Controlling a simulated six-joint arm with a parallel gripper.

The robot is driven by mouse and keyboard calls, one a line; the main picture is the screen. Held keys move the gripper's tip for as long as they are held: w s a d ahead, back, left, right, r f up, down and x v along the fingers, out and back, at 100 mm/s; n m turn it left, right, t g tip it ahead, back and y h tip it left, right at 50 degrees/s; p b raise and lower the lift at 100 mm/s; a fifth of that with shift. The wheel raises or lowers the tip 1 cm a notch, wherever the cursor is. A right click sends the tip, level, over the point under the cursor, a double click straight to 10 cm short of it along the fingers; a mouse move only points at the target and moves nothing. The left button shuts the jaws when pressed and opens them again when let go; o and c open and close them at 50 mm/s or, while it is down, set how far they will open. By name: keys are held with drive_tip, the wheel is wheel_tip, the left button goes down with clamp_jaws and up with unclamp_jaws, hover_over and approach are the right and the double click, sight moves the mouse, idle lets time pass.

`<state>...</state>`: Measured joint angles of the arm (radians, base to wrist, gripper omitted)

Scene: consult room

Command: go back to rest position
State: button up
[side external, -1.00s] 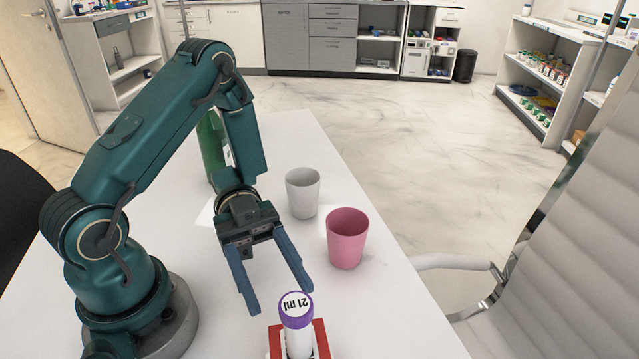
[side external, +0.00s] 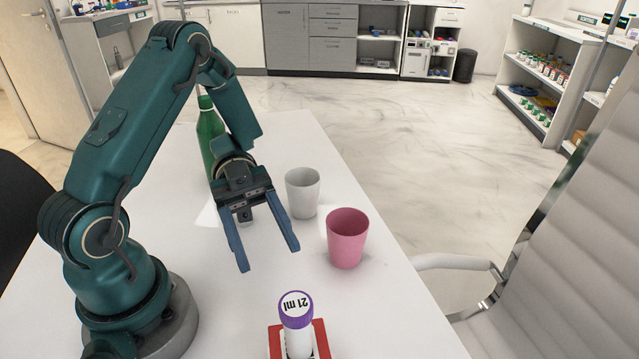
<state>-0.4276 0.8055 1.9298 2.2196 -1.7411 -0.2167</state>
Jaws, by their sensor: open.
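My gripper (side external: 268,260) is open and empty above the white table (side external: 385,325). Its two blue fingers point down toward the front of the table. A tube with a purple cap (side external: 296,310) marked "21 ml" stands upright in a red holder (side external: 321,340) at the front edge of the picture, apart from my fingers. The lower part of the holder is cut off by the picture's edge.
A pink cup (side external: 347,240) and a white cup (side external: 302,193) stand to the right of my gripper. A green bottle (side external: 209,135) stands behind my arm, partly hidden. A pale chair (side external: 570,230) is at the right, beside the table.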

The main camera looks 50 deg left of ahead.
drive_tip(key=w+d+r+n+t+y, duration=0.1)
drive_tip(key=w+d+r+t+y, duration=0.1)
drive_tip(key=w+d+r+t, duration=0.3)
drive_tip(key=w+r+t+y, duration=0.2)
drive_tip(key=w+t, duration=0.4)
drive_tip(key=w, duration=0.1)
drive_tip(key=w+a+r+n+t+y, duration=0.5)
drive_tip(key=a+r+n+t+y, duration=0.1)
drive_tip(key=r+n+t+y, duration=0.3)
drive_tip(key=s+a+f+n+g+y, duration=0.5)
drive_tip(key=s+a+n, duration=0.1)
drive_tip(key=s+n, duration=0.4)
drive_tip(key=s+d+f+n+g+h, duration=0.1)
drive_tip(key=s+d+f+n+g, duration=0.1)
drive_tip(key=s+f+g, duration=0.2)
wheel_tip(320, 180, down, 3)
drive_tip(key=s, duration=0.3)
drive_tip(key=shift+d+r+g, duration=0.2)
drive_tip(key=shift+d+g, duration=0.1)
drive_tip(key=shift+d, duration=0.05)
